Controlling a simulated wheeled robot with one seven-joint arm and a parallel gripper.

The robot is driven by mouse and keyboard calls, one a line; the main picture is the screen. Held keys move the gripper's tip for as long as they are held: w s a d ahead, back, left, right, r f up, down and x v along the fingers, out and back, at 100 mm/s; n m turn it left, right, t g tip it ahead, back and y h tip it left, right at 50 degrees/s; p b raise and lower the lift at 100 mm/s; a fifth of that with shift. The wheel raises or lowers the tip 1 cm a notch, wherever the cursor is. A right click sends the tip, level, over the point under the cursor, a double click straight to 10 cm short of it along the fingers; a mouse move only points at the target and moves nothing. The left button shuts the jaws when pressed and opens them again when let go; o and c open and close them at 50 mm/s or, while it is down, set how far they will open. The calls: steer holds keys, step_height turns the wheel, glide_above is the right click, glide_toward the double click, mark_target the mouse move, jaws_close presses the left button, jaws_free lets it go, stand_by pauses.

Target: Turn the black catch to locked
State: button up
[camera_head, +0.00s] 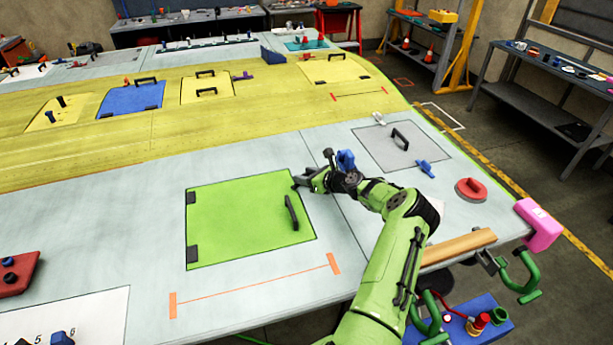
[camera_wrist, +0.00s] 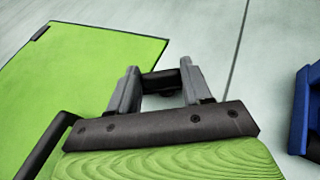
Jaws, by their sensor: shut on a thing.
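The black catch (camera_wrist: 162,82) sits at the right edge of the green panel (camera_head: 240,215), between my gripper's fingers. In the wrist view its bar lies crosswise from one finger to the other. My gripper (camera_head: 303,180) is low over that edge and shut on the catch. The fingers also show in the wrist view (camera_wrist: 160,85), one on each side of it. In the head view my gripper mostly hides the catch. How far the catch overlaps the panel is hard to tell. The panel lies flat, with a black handle (camera_head: 291,212) near its right side.
A blue fixture (camera_head: 346,160) stands close behind my wrist; a blue part shows at the wrist view's right edge (camera_wrist: 303,110). A grey panel (camera_head: 385,148) with a handle, a small blue piece (camera_head: 426,169) and a red round piece (camera_head: 470,189) lie to the right.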

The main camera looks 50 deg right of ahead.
steer(key=shift+m+h, duration=0.3)
steer(key=shift+m, duration=0.1)
steer(key=m+h, duration=0.2)
steer(key=shift+w+a+g+h+p, duration=0.1)
steer(key=shift+a+g+h+p, duration=0.2)
steer(key=shift+h+p, duration=0.1)
steer(key=shift+w+m+g+h, duration=0.1)
steer(key=shift+m+g+h, duration=0.5)
steer(key=shift+m+h, duration=0.9)
steer(key=o, duration=1.1)
steer(key=shift+c, duration=0.2)
